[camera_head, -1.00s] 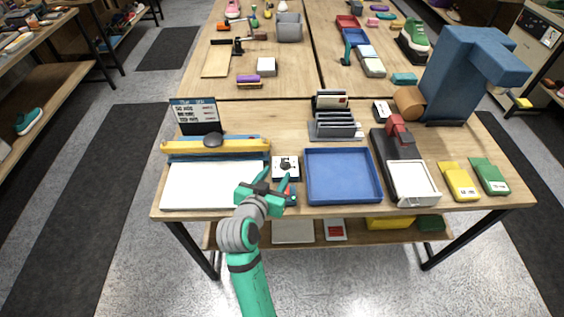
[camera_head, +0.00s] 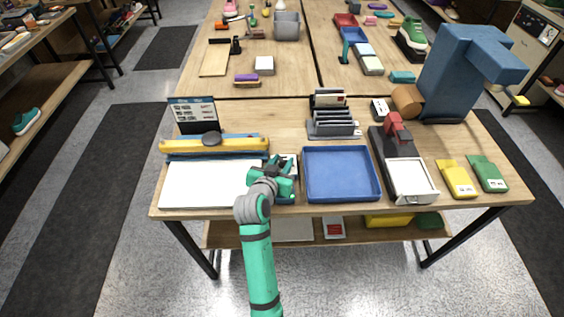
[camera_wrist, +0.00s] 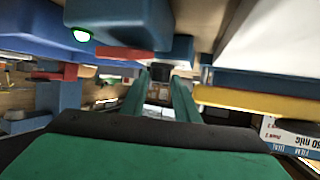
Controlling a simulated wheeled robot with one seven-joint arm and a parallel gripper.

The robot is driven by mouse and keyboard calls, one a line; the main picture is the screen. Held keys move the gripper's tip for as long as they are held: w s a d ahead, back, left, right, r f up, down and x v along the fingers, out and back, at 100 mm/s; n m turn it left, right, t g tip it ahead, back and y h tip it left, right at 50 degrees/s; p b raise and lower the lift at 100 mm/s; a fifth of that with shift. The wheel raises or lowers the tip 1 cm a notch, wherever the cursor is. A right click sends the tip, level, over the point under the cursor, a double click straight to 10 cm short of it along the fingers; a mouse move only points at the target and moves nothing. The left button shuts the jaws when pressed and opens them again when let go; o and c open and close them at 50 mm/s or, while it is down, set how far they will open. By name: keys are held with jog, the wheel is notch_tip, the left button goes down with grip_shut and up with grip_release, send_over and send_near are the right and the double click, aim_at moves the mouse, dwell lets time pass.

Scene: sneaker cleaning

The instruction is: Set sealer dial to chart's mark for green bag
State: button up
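The chart (camera_head: 194,114) stands behind the sealer's yellow bar (camera_head: 220,146); its rows are too small to read. Part of the chart (camera_wrist: 292,132) appears upside down in the wrist view, with "50 mic" legible. The sealer's dial box is mostly covered by my gripper (camera_head: 284,176); only a white edge (camera_head: 291,159) shows, and the dial's setting is hidden. In the wrist view my gripper's green fingers (camera_wrist: 161,88) are apart, with a gap between their tips; I see no clear contact with the dial. The green bag (camera_head: 487,173) lies at the table's right.
A blue tray (camera_head: 341,194) lies just right of my gripper, and the white sealer platform (camera_head: 205,184) just left. A yellow bag (camera_head: 457,180) lies beside the green one. A box with a lit green lamp (camera_wrist: 82,35) is close in the wrist view.

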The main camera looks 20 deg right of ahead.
grip_shut()
jog(key=c, duration=0.6)
grip_release()
jog(key=shift+d+n+t, duration=0.1)
jog(key=shift+n+t, duration=0.2)
jog(key=shift+o, duration=0.2)
jog(key=n+t+y, duration=0.1)
jog(key=y, duration=0.1)
jog(key=n+y, duration=0.2)
jog(key=shift+s+d+r+n+t, duration=0.1)
jog(key=shift+s+d+n+t, duration=0.05)
jog(key=shift+d+n+t, duration=0.2)
jog(key=shift+d+n+t+y, duration=0.1)
jog(key=shift+n+t+y, duration=0.05)
jog(key=shift+n+y, duration=0.8)
jog(key=shift+d+n+t+y, duration=0.1)
jog(key=shift+n+y, duration=0.6)
jog(key=shift+y, duration=0.45)
jog(key=shift+a+y, duration=0.1)
jog(key=shift+y, duration=0.2)
jog(key=o, duration=1.1)
jog(key=shift+c, duration=0.2)
